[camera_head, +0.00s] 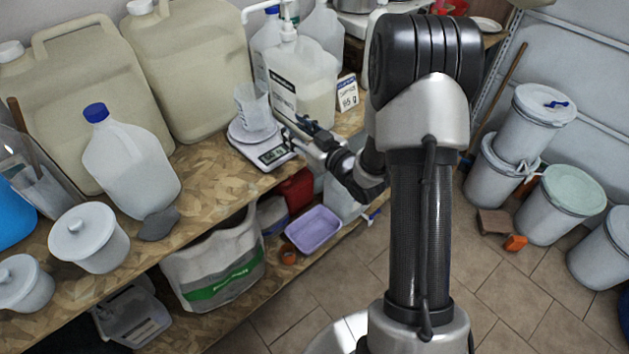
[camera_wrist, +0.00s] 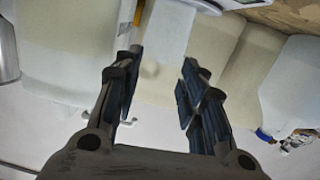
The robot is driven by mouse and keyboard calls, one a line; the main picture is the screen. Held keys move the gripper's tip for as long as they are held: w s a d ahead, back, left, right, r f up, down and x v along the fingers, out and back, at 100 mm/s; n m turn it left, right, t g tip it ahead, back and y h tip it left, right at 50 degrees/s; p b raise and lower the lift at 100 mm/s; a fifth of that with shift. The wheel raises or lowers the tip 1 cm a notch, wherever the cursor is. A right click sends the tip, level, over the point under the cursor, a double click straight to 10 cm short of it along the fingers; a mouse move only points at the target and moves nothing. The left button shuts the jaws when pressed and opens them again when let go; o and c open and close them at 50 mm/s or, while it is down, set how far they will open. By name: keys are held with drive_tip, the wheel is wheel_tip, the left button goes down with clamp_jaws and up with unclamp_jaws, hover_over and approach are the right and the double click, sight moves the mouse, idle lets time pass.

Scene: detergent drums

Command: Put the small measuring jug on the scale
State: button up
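The small clear measuring jug (camera_head: 255,112) appears to stand upright on the white scale (camera_head: 242,138). The scale's dark display faces the front edge of the wooden shelf. My gripper (camera_head: 294,136) is just right of the scale and jug, with its fingers towards them and apart from the jug. In the wrist view my gripper (camera_wrist: 158,85) has its two fingers spread with nothing held between them. A pale, see-through shape beyond the fingertips looks like the jug (camera_wrist: 166,28), below part of the scale (camera_wrist: 180,5) at the top edge.
A white jerrycan (camera_head: 303,85) and a small price card (camera_head: 347,93) stand behind my gripper. Large beige canisters (camera_head: 190,65) and a blue-capped bottle (camera_head: 130,165) fill the shelf to the left. A purple tub (camera_head: 313,230) sits below. Lidded drums (camera_head: 530,120) stand at right.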

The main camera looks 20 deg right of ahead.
drive_tip(key=s+r+m+g+h, duration=0.2)
drive_tip(key=s+r+g+h, duration=0.35)
drive_tip(key=s+r, duration=0.35)
drive_tip(key=s+a+r+m+g, duration=0.1)
drive_tip(key=s+a+g, duration=0.2)
drive_tip(key=s, duration=1)
drive_tip(key=s+a+r+g+y, duration=0.1)
drive_tip(key=s+a+g, duration=0.2)
drive_tip(key=s, duration=1.1)
drive_tip(key=shift+a+r+m, duration=0.2)
drive_tip(key=shift+a+m, duration=0.2)
drive_tip(key=shift+a, duration=0.75)
drive_tip(key=shift+w, duration=0.1)
